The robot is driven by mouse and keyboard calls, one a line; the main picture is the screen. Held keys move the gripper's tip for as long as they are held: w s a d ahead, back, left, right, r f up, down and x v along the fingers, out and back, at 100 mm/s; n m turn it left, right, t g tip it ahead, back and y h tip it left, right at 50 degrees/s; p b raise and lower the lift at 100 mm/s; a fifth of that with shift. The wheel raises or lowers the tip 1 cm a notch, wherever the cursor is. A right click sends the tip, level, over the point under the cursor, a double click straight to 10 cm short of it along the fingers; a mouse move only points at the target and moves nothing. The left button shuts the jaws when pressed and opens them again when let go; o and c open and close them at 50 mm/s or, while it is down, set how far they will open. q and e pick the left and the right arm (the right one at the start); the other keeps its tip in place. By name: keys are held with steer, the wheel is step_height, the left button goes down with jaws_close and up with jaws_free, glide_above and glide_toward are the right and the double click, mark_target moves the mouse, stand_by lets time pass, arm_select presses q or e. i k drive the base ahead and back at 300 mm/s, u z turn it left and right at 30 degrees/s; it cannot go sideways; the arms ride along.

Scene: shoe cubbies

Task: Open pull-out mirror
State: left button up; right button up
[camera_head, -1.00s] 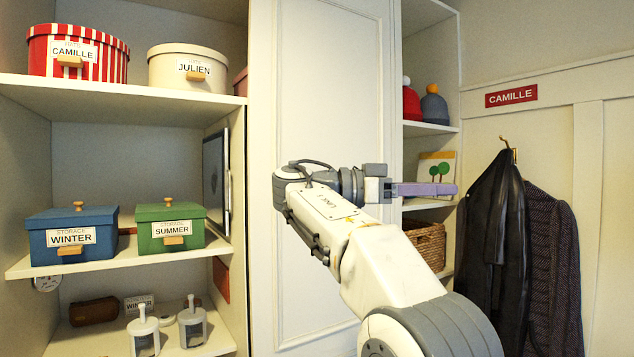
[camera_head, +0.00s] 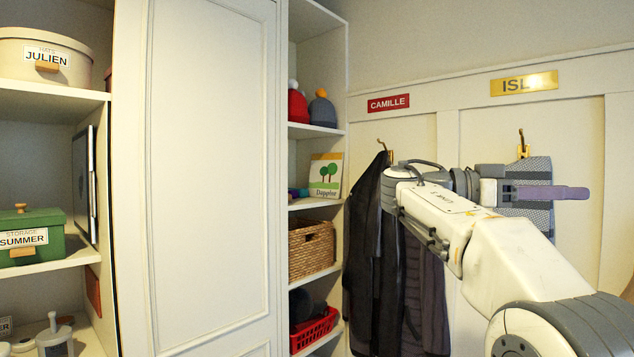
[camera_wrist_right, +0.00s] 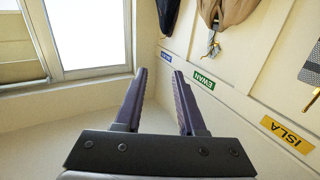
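A thin dark-framed panel that looks like the pull-out mirror (camera_head: 84,186) stands upright at the far left of the head view. It sits edge-on against the inner right side of the left cubby, beside the green box; its face is mostly hidden by the steep angle. My right gripper (camera_head: 576,193) is far to its right, in front of the coat wall, touching nothing. In the right wrist view its two purple fingers (camera_wrist_right: 159,72) are apart with nothing between them. My left gripper is not in view.
A tall white panel (camera_head: 210,170) stands between the left cubby and the shelves with hats and baskets. A green box (camera_head: 35,237) and cream hat box (camera_head: 45,58) are on the left shelves. Coats (camera_head: 375,260) hang behind my right arm.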

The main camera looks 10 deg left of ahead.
mark_target(83, 172)
steer(key=i, duration=0.6)
steer(key=u, duration=2.2)
steer(key=i, duration=0.7)
steer(key=u, duration=0.2)
